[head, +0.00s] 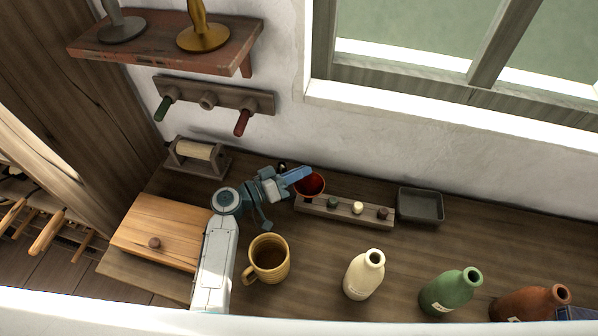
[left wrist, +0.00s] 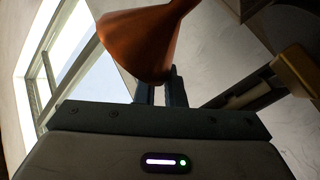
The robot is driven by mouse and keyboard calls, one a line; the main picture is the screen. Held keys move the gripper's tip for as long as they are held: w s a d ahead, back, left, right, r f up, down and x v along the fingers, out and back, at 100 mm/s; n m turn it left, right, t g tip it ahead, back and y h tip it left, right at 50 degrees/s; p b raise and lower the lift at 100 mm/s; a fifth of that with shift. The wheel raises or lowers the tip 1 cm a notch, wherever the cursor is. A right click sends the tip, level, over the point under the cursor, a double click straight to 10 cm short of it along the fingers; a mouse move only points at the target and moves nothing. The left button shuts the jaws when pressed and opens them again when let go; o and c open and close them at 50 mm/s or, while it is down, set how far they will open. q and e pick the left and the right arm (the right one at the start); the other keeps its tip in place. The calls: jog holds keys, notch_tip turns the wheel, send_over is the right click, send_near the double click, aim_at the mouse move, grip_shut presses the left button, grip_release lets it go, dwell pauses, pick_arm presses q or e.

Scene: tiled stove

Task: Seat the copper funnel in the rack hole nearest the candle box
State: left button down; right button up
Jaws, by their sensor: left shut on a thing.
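The copper funnel (head: 312,184) is at the left end of the small wooden rack (head: 320,210), its reddish mouth facing up towards the head camera. My left gripper (head: 296,178) is shut on the funnel from its left side. In the left wrist view the funnel (left wrist: 140,42) stands at the fingers (left wrist: 161,88). A wooden box with a knob (head: 145,222), probably the candle box, lies at the left.
A yellow mug (head: 268,259) stands below my gripper. A grey tray (head: 420,207) sits right of the rack. Cream (head: 362,277), green (head: 449,292) and brown (head: 525,304) bottles stand along the front. A roll holder (head: 197,157) is near the wall, under a peg rail (head: 225,95).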

pick_arm(q)
jog(key=shift+b, duration=0.4)
jog(key=shift+b, duration=0.3)
dwell(0.8)
jog(key=shift+f+b, duration=0.8)
jog(key=shift+b, duration=0.25)
jog(key=shift+f+b, duration=0.3)
